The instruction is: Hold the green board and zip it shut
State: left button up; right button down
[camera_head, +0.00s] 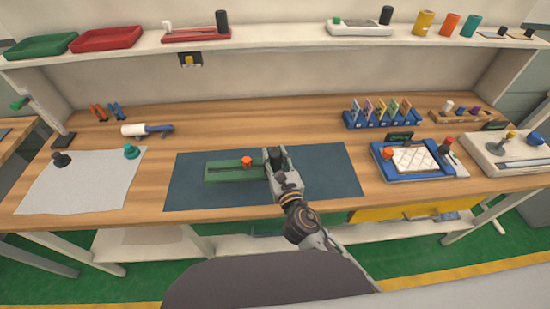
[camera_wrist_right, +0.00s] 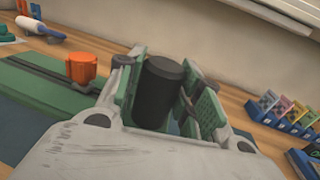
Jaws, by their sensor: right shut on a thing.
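The green board (camera_head: 225,172) lies on the dark blue mat in the middle of the workbench. A dark zip track (camera_wrist_right: 40,70) runs along it, and an orange knob (camera_head: 246,161) stands on the track. The knob also shows in the right wrist view (camera_wrist_right: 88,67), left of the fingers and apart from them. My right gripper (camera_head: 275,158) is at the board's right end, shut on an upright black cylinder (camera_wrist_right: 160,88) between its green finger pads. The gripper hides the cylinder's base and that end of the board. My left gripper is not in view.
The dark blue mat (camera_head: 325,175) is bare right of my gripper. A blue-framed tray (camera_head: 405,176) and a blue rack (camera_head: 382,119) stand to the right. A grey cloth (camera_head: 90,185) and a white roller (camera_head: 135,130) lie left. A shelf (camera_head: 270,42) runs behind.

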aim_at(275, 172)
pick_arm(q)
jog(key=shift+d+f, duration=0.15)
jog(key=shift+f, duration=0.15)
pick_arm(e)
jog(key=shift+f, duration=0.25)
pick_arm(q)
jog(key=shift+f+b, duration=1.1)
jog(key=shift+b, duration=0.25)
pick_arm(e)
jog(key=shift+f, duration=1.4)
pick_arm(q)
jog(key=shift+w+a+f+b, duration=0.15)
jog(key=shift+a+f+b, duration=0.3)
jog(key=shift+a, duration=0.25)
pick_arm(e)
jog(key=shift+f, duration=0.6)
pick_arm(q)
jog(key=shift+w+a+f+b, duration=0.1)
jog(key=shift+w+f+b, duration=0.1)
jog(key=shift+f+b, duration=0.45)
pick_arm(e)
jog(key=shift+f, duration=0.8)
jog(key=shift+f, duration=0.25)
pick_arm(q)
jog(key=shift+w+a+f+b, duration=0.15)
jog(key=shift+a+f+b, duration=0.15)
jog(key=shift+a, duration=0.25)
pick_arm(e)
jog(key=shift+f, duration=0.15)
